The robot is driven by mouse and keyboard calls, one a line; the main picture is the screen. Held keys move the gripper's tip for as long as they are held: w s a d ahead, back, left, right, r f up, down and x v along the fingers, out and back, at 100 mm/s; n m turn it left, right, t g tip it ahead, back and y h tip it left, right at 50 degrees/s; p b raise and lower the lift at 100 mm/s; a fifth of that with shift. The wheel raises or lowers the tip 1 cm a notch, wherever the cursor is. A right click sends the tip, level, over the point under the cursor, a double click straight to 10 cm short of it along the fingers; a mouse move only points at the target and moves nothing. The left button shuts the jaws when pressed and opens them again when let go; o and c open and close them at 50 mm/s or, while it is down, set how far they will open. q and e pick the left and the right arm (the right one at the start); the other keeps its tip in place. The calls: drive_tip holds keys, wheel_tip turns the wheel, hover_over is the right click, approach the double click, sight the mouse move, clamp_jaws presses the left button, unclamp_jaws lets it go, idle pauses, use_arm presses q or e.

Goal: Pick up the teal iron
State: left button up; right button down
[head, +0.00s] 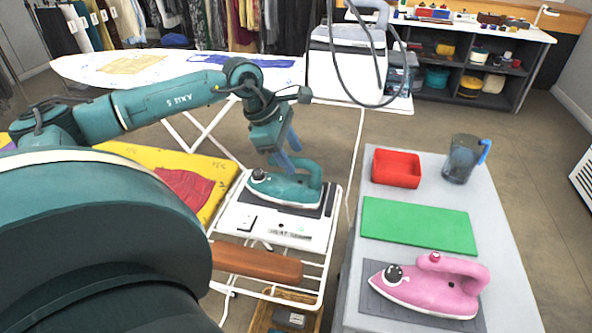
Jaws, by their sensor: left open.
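The teal iron (280,188) rests on a dark pad on a white stand, its pointed nose to the left. Its looped handle (311,172) rises toward the right. My left gripper (288,158) points down just above the iron, with its blue fingers open at the handle's upper left end. I cannot tell whether a finger touches the handle. The gripper holds nothing that I can see. My right gripper is not in view.
A grey table at right holds a pink iron (430,287), a green mat (419,225), a red tray (396,169) and a blue-handled jug (461,160). A yellow ironing board (160,165) lies left of the stand. A dark cable (381,60) hangs behind.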

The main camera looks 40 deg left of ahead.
sight(298, 159)
use_arm(q)
drive_tip(key=x, duration=0.4)
drive_tip(key=shift+w+d+r+p, duration=0.1)
drive_tip(key=shift+w+d+p, duration=0.1)
drive_tip(key=shift+w+p, duration=0.1)
drive_tip(key=shift+c, duration=0.2)
drive_tip(key=shift+r, duration=0.1)
clamp_jaws()
